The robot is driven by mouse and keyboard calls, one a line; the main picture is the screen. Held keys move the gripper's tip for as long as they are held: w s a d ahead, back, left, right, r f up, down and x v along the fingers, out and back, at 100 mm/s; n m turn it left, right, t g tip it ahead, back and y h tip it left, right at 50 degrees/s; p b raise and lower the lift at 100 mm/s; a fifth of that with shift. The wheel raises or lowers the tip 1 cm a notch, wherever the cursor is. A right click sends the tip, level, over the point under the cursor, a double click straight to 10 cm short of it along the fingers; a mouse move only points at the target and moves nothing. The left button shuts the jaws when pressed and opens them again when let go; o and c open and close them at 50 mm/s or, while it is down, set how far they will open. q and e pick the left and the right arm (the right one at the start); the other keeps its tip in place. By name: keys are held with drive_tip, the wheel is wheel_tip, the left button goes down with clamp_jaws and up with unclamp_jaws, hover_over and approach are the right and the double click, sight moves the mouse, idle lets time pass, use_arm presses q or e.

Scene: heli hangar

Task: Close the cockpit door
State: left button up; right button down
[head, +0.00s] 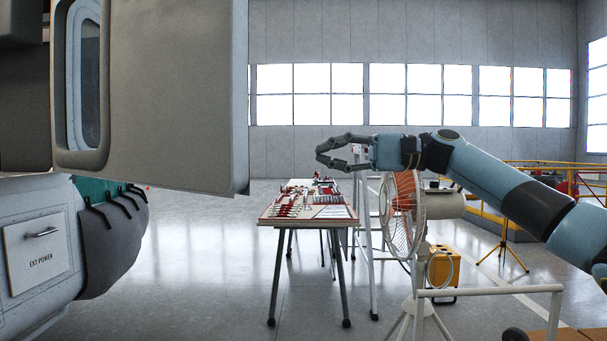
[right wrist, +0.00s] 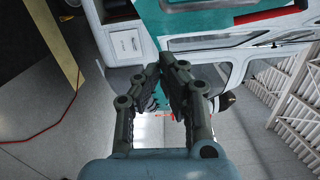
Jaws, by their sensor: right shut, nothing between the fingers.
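The cockpit door (head: 175,95) is a large grey panel with a rounded window at its left, close in front at the upper left of the head view. It stands out from the helicopter body (head: 40,245), which carries an EXT POWER panel; its hinge is hidden. My right gripper (head: 322,152) is to the right of the door's free edge, apart from it in the picture, shut and empty. In the right wrist view the shut fingers (right wrist: 168,78) point toward the teal and white helicopter body (right wrist: 200,20). My left gripper is not in view.
A table with tools (head: 310,210) stands beyond the door. A fan (head: 403,215) on a stand is below my right arm, with a yellow case (head: 443,270) behind it. A white rail (head: 490,290) is at the front right. Floor (head: 205,270) between helicopter and table is clear.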

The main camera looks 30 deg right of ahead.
wheel_tip(320, 180, up, 5)
drive_tip(key=d, duration=0.1)
drive_tip(key=s+p+x, duration=0.1)
drive_tip(key=p+x, duration=0.3)
drive_tip(key=x, duration=0.9)
drive_tip(key=shift+s+a+n, duration=0.15)
drive_tip(key=shift+a+n, duration=0.25)
drive_tip(key=shift+a, duration=0.05)
